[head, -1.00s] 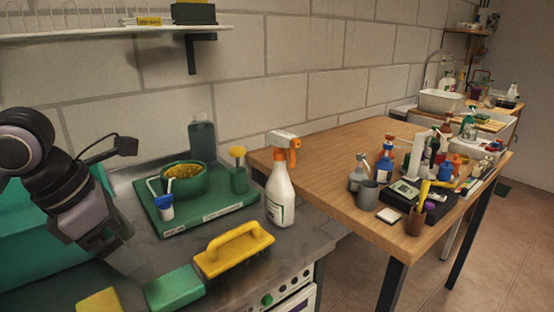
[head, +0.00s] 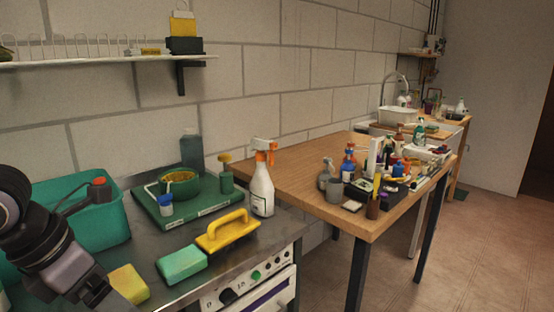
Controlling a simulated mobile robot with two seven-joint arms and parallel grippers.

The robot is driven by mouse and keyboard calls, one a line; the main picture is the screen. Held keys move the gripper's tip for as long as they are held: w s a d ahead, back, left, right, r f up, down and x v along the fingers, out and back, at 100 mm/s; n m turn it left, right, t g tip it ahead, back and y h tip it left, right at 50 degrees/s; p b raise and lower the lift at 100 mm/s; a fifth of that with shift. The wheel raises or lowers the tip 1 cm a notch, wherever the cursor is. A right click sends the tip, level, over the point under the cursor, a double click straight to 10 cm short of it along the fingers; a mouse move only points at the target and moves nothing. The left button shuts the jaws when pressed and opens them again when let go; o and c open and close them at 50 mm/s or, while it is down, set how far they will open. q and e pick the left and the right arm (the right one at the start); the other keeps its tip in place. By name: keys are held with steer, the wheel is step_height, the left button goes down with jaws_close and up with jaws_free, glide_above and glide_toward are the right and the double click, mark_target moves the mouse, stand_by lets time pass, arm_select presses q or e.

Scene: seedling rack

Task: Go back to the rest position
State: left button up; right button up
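My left arm comes in at the lower left of the head view, and its gripper (head: 100,292) points down and right near the bottom edge. Its fingertips are not clear, so I cannot tell whether it is open or holds anything. It appears in front of the grey counter (head: 225,272), beside a yellow sponge (head: 129,283). My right gripper is not in view.
A teal bin (head: 105,225) stands behind my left arm. The counter also holds a green tray (head: 205,213), a spray bottle (head: 262,192), a yellow-handled brush (head: 228,235) and a green sponge (head: 182,264). A cluttered wooden table (head: 300,185) stands right; open floor (head: 450,260) lies beyond.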

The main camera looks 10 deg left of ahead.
arm_select(q)
steer(key=s+d+f+n, duration=0.1)
steer(key=d+f+n, duration=0.3)
steer(key=f+n, duration=0.45)
steer(key=s+d+f+n, duration=0.1)
steer(key=d+f+n, duration=0.3)
steer(key=f+n, duration=0.4)
steer(key=s+a+f+n+y, duration=0.15)
steer(key=s+f+n, duration=0.35)
steer(key=n, duration=0.6)
steer(key=s+a+f+n+y, duration=0.15)
steer(key=s+f+n, duration=0.25)
steer(key=s+n, duration=0.55)
steer(key=w+d+f+n+t+h+p, duration=0.1)
steer(key=w+d+n+t+h+p, duration=0.1)
steer(key=w+t+p, duration=0.4)
steer(key=shift+w+d+f+n+t+p, duration=0.2)
steer(key=shift+w+n+t+p, duration=0.15)
steer(key=shift+w+p, duration=0.7)
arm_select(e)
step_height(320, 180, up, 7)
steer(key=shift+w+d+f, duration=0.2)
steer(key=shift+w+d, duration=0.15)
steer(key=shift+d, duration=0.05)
arm_select(q)
steer(key=shift+w, duration=0.15)
